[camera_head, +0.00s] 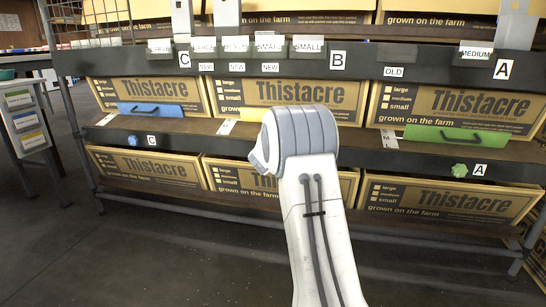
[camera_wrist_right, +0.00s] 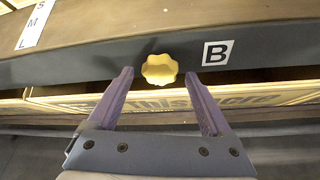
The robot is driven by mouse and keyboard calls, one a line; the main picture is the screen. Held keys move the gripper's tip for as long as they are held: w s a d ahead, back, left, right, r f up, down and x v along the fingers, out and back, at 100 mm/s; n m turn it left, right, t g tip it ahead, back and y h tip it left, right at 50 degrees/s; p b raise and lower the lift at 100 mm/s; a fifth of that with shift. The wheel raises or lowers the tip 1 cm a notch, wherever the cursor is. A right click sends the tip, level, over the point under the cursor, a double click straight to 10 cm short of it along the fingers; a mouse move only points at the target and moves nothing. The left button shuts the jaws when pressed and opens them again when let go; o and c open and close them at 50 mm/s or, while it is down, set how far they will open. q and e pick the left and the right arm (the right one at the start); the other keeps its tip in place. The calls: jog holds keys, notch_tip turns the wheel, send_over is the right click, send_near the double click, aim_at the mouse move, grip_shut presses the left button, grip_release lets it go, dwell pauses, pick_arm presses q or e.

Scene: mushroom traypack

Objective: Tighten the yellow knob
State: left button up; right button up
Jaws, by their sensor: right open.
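The yellow knob (camera_wrist_right: 159,69) shows in the right wrist view on the dark shelf edge, left of the "B" label (camera_wrist_right: 216,53). My right gripper (camera_wrist_right: 160,80) is open, with its two purple fingers pointing at the shelf edge. The knob appears between and slightly beyond the fingertips, with gaps on both sides. I cannot tell its exact distance from the fingers. In the head view my right arm hides the knob and the gripper. My left gripper is not in view.
Shelves hold several Thistacre boxes (camera_head: 148,97). A blue knob (camera_head: 133,140) sits by label C and a green knob (camera_head: 459,170) by label A. The floor (camera_head: 180,265) in front is clear.

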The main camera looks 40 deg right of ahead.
jog(key=p+v, duration=0.2)
jog(key=v, duration=0.7)
jog(key=shift+a, duration=0.1)
